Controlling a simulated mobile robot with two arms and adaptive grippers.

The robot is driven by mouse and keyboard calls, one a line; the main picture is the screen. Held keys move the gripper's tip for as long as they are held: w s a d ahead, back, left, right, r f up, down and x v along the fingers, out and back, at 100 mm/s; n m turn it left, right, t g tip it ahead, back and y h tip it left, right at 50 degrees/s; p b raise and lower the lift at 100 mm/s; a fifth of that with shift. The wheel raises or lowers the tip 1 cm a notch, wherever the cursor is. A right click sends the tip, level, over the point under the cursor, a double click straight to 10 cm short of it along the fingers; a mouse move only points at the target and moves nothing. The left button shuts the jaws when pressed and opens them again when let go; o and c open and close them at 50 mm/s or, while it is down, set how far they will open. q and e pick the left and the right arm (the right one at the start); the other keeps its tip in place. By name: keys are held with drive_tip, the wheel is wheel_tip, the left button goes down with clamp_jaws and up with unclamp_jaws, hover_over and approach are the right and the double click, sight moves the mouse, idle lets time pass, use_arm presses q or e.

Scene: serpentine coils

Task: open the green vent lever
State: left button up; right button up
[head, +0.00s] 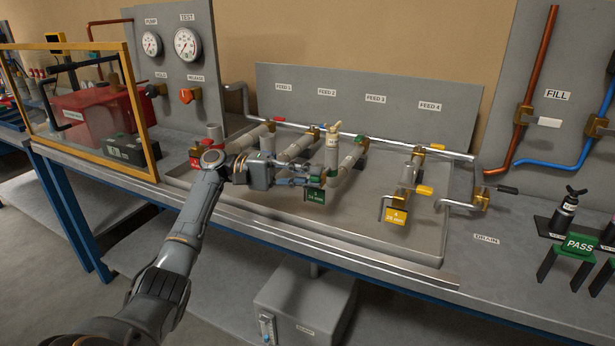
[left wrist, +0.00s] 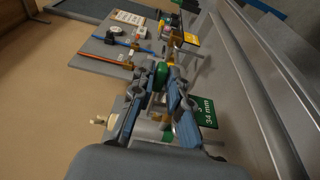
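My left gripper (head: 312,174) reaches in from the left over the metal tray, low in front of the pale capped cylinder (head: 331,150) and just above the green "34 mm" tag (head: 315,196). In the left wrist view my left gripper (left wrist: 160,88) has its two blue-padded fingers spread apart. A green rounded part (left wrist: 161,74), which looks like the green lever's grip, shows between and just beyond the fingertips. I cannot tell whether they touch it. The green tag (left wrist: 203,112) lies right of the fingers. In the head view the fingers mostly hide the lever. My right gripper is not in view.
The metal tray (head: 410,240) carries several pipe coils. A yellow tag (head: 396,215) and yellow lever (head: 424,190) stand to the right, with a black-handled drain valve (head: 482,200) beyond. A red valve (head: 212,132) stands left. The tray's front right is clear.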

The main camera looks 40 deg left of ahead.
use_arm(q)
drive_tip(key=shift+o, duration=1)
drive_tip(key=v, duration=1.2)
